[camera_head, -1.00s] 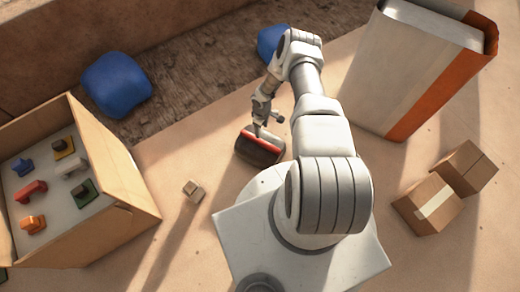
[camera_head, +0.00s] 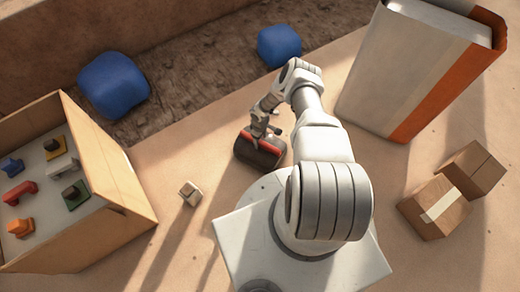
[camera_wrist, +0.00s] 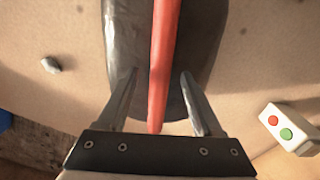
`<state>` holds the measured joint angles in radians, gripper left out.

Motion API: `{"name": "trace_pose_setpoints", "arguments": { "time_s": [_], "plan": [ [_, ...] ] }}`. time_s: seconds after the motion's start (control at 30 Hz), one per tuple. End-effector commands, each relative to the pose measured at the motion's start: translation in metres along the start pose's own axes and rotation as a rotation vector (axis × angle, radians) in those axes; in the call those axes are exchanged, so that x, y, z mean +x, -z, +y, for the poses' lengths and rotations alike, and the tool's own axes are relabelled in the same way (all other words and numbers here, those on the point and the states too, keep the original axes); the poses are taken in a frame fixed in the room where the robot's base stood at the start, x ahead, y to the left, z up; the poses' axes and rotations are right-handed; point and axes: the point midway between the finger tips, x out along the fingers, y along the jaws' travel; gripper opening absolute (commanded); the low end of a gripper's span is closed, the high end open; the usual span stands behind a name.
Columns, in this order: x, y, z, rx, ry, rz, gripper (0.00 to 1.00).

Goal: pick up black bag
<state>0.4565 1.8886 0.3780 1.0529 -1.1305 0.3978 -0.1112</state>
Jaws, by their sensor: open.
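The black bag (camera_head: 262,155) lies on the sandy floor just in front of my base in the head view. It is dark with a red strip along its top. In the wrist view the bag (camera_wrist: 202,45) fills the upper middle, and its red strip runs down between my fingers. My gripper (camera_head: 262,133) is over the far side of the bag in the head view. In the wrist view my gripper (camera_wrist: 158,95) is open, with one finger on each side of the red strip. The fingertips overlap the bag's dark sides; I cannot tell whether they touch.
A small block (camera_head: 190,193) lies left of the bag. An open box (camera_head: 110,205) with coloured pieces stands at left. Two cartons (camera_head: 433,207) and a tall white-orange box (camera_head: 405,75) stand at right. Blue lumps (camera_head: 114,86) lie beyond. A box with red and green buttons (camera_wrist: 290,128) shows in the wrist view.

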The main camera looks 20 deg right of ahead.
Motion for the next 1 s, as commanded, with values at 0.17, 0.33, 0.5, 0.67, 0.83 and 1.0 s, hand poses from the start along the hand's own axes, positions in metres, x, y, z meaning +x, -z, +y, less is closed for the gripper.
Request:
{"name": "trace_pose_setpoints", "arguments": {
  "time_s": [0.17,0.33,0.5,0.67,0.83,1.0],
  "plan": [
    [0.0,-0.0002,-0.0002,0.0,0.0,0.0,0.68],
    [0.0019,-0.0001,0.0,0.001,0.0,0.0,0.68],
    [0.0042,-0.0003,0.0001,0.0,0.0,-0.001,0.68],
    [0.0047,-0.0003,-0.0001,0.0,0.0,-0.001,0.68],
    [0.0046,-0.0002,-0.0001,0.0,0.0,0.0,0.58],
    [0.0046,-0.0002,-0.0001,0.0,0.0,0.0,0.28]
  ]
}}
